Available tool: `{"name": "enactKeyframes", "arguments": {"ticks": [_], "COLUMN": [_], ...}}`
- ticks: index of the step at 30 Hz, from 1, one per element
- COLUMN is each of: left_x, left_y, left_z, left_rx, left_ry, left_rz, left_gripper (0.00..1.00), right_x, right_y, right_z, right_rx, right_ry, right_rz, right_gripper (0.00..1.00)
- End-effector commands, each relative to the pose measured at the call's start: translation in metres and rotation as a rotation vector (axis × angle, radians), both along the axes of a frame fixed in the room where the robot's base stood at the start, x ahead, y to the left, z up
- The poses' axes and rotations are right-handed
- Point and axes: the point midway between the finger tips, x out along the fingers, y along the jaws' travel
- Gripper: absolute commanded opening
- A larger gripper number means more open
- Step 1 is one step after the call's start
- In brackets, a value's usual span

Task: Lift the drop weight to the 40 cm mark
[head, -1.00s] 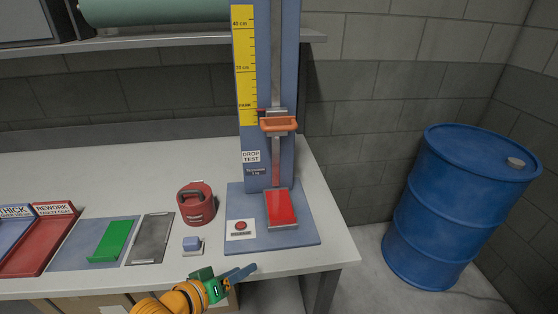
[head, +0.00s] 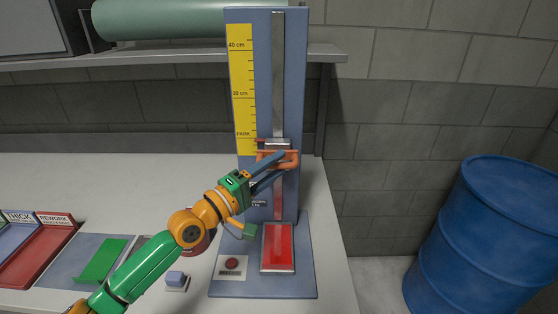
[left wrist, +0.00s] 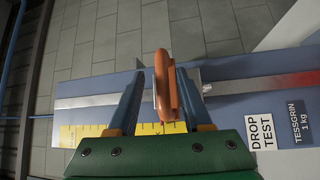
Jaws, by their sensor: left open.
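The drop weight's orange handle (head: 291,160) sits on the rail of the blue drop tester (head: 238,60), close to the PARK mark on the yellow scale (head: 241,85). The 40 cm mark is near the top of that scale. My left gripper (head: 277,163) is at the handle with its fingers open. In the left wrist view, the orange handle (left wrist: 165,85) stands between the two spread fingers (left wrist: 160,75), with a gap visible on the left. Whether the right finger touches it I cannot tell. My right gripper is not in view.
Below the rail are a red pad (head: 277,247) and a red button (head: 232,263) on the base. A blue-grey block (head: 175,279), a green piece (head: 101,260) and a red tray (head: 40,254) are on the bench. A shelf (head: 185,47) is behind; a blue drum (head: 480,240) stands right.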

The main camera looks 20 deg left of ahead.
Motion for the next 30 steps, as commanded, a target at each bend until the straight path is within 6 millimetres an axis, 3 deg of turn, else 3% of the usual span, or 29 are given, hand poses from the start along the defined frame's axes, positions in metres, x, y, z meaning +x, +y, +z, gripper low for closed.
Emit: {"name": "enactKeyframes", "arguments": {"ticks": [11, 15, 17, 30], "left_x": [0.0083, 0.0082, 0.0081, 0.0081], "left_y": [-0.0055, -0.0054, -0.0054, -0.0052], "left_z": [0.0002, 0.0003, 0.0004, 0.0009], "left_rx": [0.003, 0.003, 0.003, 0.003], "left_ry": [0.001, 0.001, 0.001, -0.001], "left_rz": [0.000, -0.001, 0.000, -0.001], "left_gripper": [0.49, 0.12, 0.00, 0.00], "right_x": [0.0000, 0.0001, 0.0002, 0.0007], "right_y": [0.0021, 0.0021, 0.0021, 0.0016], "right_z": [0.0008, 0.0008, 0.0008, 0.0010], "right_rx": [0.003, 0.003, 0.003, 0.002], "right_ry": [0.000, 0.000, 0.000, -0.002], "right_rz": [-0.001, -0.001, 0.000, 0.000], "right_gripper": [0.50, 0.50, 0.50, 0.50]}}
